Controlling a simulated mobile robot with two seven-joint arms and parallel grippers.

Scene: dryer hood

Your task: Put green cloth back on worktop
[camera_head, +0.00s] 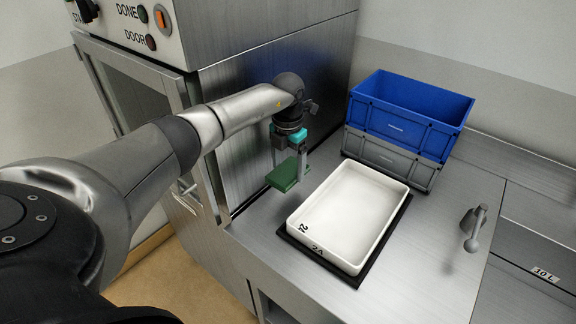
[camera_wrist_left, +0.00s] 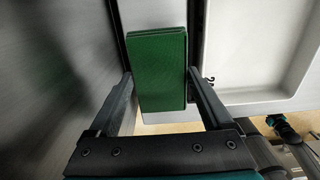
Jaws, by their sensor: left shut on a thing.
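The green cloth (camera_head: 284,175) is a small folded rectangle held just above the worktop (camera_head: 283,266), between the machine's side and the white tray. My left gripper (camera_head: 288,165) points down and is shut on the cloth. In the left wrist view the cloth (camera_wrist_left: 157,70) sits between the two fingers (camera_wrist_left: 160,92), with its long side running away from the camera. I cannot tell whether its underside touches the worktop.
A white tray (camera_head: 346,215) on a black mat (camera_head: 352,282) stands just right of the cloth. A blue crate (camera_head: 408,112) on a grey crate (camera_head: 390,158) stands behind. The steel machine (camera_head: 235,115) walls the left. A tap (camera_head: 473,228) stands at right.

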